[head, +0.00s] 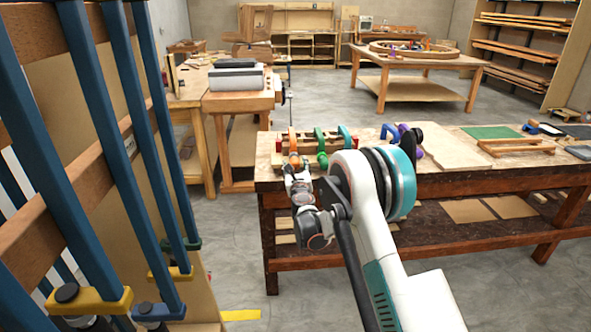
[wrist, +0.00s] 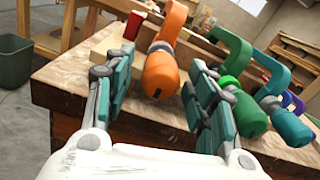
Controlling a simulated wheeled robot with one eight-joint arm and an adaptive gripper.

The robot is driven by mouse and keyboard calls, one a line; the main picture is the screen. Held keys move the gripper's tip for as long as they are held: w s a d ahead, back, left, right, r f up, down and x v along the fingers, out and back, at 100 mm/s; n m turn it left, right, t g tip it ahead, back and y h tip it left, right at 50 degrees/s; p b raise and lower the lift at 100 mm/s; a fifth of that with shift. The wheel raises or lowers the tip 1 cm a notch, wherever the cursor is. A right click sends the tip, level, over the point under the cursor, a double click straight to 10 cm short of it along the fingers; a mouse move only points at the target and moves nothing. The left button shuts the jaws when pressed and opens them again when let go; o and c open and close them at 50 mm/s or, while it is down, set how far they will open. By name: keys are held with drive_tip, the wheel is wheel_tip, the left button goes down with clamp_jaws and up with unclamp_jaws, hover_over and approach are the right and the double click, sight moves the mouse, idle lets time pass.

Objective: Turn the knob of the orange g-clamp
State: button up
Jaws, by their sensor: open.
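The orange g-clamp (wrist: 172,22) stands at the near left end of the workbench, with its rounded orange knob (wrist: 161,76) facing me. In the head view the clamp (head: 292,140) shows just beyond my gripper (head: 296,172). In the wrist view my gripper (wrist: 160,105) is open, with one finger on each side of the orange knob. The knob appears between and slightly beyond the fingertips. I cannot tell whether either finger touches it. My arm hides part of the clamp's lower side in the head view.
A green clamp (wrist: 236,52) and a teal clamp (wrist: 272,75) stand close to the right of the orange one. A purple clamp (head: 410,140) is farther right on the workbench (head: 450,160). Blue bar clamps (head: 85,130) stand at left. Open floor lies between.

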drive_tip(key=shift+c, duration=0.6)
drive_tip(key=c, duration=0.9)
drive_tip(key=shift+c, duration=0.2)
